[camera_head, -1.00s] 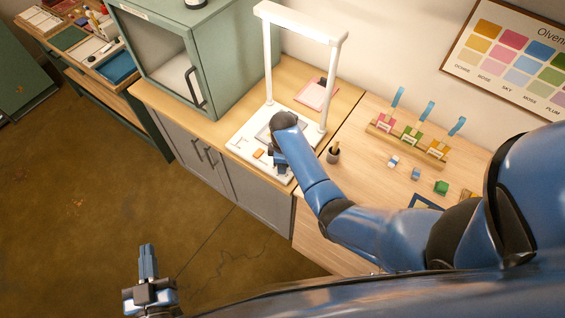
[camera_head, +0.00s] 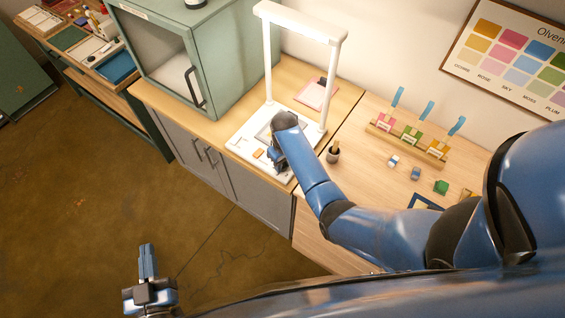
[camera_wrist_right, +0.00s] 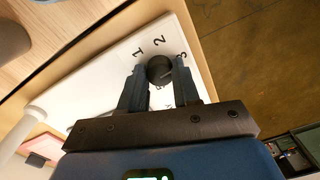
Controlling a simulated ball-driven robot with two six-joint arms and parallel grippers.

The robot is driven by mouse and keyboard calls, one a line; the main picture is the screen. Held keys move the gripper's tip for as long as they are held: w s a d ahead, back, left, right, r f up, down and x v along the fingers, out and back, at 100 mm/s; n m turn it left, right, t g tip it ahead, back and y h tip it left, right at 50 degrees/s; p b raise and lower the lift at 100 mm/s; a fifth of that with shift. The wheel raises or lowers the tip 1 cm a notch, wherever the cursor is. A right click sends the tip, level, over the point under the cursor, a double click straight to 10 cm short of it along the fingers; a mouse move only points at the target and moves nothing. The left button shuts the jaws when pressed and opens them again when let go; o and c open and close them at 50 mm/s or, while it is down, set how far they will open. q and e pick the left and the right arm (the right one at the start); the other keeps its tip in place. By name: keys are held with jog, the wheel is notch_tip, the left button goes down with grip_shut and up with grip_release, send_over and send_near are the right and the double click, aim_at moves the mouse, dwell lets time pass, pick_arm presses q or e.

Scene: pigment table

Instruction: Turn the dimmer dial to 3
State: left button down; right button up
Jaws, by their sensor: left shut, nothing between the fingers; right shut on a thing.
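The dimmer dial (camera_wrist_right: 158,66) is a round black knob on a white base plate (camera_wrist_right: 100,82), with the printed numbers 1, 2 and 3 around its far side. In the right wrist view my right gripper (camera_wrist_right: 161,76) has one finger on each side of the dial and is shut on it. The 3 is beside the right fingertip. The dial's pointer is too small to read surely. In the head view my right gripper (camera_head: 278,162) is over the front of the lamp base (camera_head: 244,143), and the arm hides the dial. My left gripper (camera_head: 147,262) is shut and empty over the floor.
The white lamp frame (camera_head: 328,85) stands behind the right hand. A green cabinet (camera_head: 228,60) is to its left. A dark cup (camera_head: 333,155) stands close to the right forearm.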

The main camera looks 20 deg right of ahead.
aim_at(283, 164)
jog(key=shift+m, duration=0.3)
jog(key=o, duration=1.1)
jog(key=shift+c, duration=0.2)
notch_tip(283, 164, up, 11)
jog(key=b, duration=0.2)
jog(key=shift+d, duration=0.15)
jog(key=shift+f, duration=0.1)
